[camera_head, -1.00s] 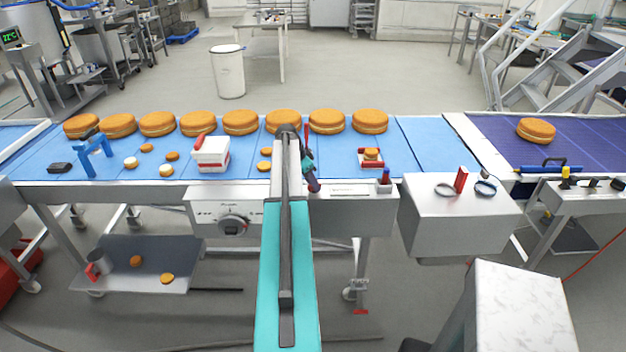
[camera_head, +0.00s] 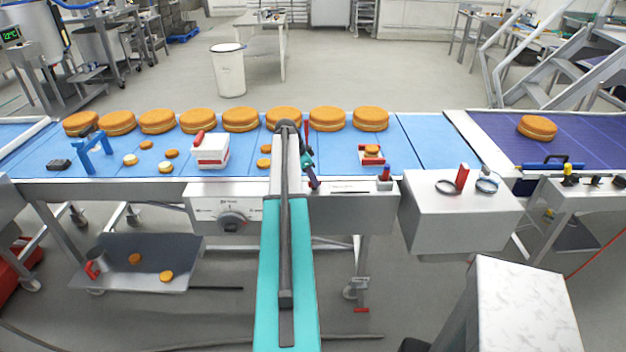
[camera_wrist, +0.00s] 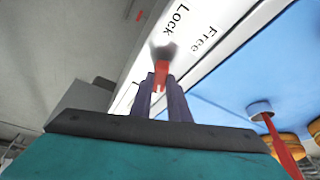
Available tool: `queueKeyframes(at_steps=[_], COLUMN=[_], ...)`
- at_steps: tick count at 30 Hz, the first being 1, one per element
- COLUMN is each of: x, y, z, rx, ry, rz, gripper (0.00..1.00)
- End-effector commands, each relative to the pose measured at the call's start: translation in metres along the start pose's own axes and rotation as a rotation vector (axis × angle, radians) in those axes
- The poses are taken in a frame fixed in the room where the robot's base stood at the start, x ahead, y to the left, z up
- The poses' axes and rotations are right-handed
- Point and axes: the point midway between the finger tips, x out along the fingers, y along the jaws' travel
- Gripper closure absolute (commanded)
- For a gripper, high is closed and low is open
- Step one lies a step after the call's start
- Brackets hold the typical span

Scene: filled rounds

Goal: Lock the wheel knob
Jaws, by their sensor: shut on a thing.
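The wheel knob (camera_wrist: 160,72) shows in the wrist view as a red piece with a blurred dark grey end. It is between the two purple fingers of my gripper (camera_wrist: 162,84), which are shut on it. The dark end lies beside the word "Lock" on a white label strip (camera_wrist: 207,22); "Free" is printed farther right. In the head view my gripper (camera_head: 314,184) is at the conveyor's front edge, left of the label strip (camera_head: 352,187). My arm stands beside it, and the knob is too small or hidden to make out there.
A blue conveyor (camera_head: 420,140) carries a row of orange-brown cakes (camera_head: 240,120), a white box (camera_head: 211,150) and a blue stand (camera_head: 92,152). A round dial (camera_head: 232,221) is on the front panel. A grey box (camera_head: 458,215) stands to the right.

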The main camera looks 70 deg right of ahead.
Motion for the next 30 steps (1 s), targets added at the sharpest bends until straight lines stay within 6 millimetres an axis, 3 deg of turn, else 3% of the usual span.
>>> queueKeyframes(at_steps=[1,15,30], x=[-0.0001,-0.002,-0.0047], y=[-0.0074,-0.0114,-0.0106], z=[0.0039,0.0054,0.0056], rx=[0.022,0.302,0.38], ry=[-0.004,-0.009,-0.009], rz=[-0.003,0.111,0.144], gripper=[1.0,1.0,1.0])
